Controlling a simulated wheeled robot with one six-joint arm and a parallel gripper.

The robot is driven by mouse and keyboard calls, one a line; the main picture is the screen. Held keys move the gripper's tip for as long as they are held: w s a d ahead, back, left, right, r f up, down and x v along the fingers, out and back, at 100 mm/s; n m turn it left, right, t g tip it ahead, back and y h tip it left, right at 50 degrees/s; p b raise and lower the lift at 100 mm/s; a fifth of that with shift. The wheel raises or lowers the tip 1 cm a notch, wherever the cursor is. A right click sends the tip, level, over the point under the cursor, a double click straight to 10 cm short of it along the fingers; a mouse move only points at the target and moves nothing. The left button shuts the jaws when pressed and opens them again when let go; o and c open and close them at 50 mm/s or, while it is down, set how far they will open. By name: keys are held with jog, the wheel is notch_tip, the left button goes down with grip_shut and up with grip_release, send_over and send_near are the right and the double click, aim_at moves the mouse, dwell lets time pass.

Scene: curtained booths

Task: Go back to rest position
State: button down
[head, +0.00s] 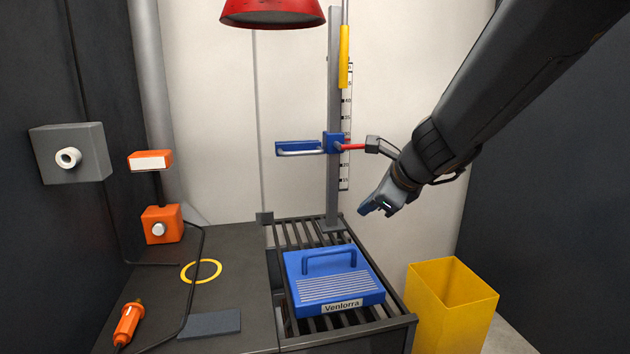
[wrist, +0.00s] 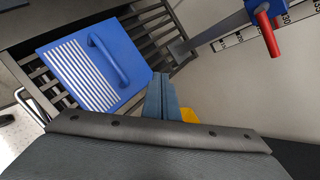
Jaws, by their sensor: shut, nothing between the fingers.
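My gripper (head: 366,209) is shut and empty in the head view, held in the air at the right of the upright post, above and behind the blue case. In the wrist view its closed fingers (wrist: 161,92) point toward the slatted rack. The blue case (head: 332,279), labelled "Venlorra", lies flat on the rack with its handle up. It also shows in the wrist view (wrist: 125,88). My gripper is apart from the case. My arm reaches in from the upper right.
The post (head: 334,180) carries a blue slider (head: 332,143) with a red lever (head: 352,147), close to my wrist. A yellow bin (head: 446,300) stands right of the rack (head: 385,323). A red lamp (head: 272,12) hangs above. An orange tool (head: 128,323) lies on the dark bench.

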jog(key=s+f+n+g, duration=0.1)
jog(key=s+f+n, duration=0.2)
jog(key=s, duration=0.1)
jog(key=s+f+n+g, duration=0.1)
jog(key=s+f+n, duration=0.2)
jog(key=n, duration=0.1)
jog(key=s+f+n+g, duration=0.2)
jog(key=s+f+n, duration=0.1)
jog(key=s+n, duration=0.1)
jog(key=shift+s+a+f+h, duration=0.15)
jog(key=shift+s+f+h, duration=0.15)
jog(key=shift+s+f, duration=0.05)
jog(key=s+d+f+n+g+h, duration=0.1)
jog(key=s+d+f+n+g, duration=0.1)
jog(key=s+n, duration=0.4)
jog(key=s+d+f+n+g+h, duration=0.2)
jog(key=s+d+f+n, duration=0.1)
jog(key=s+n, duration=0.3)
jog(key=shift+s+d+f, duration=0.25)
jog(key=shift+s+f, duration=0.5)
jog(key=shift+f, duration=0.1)
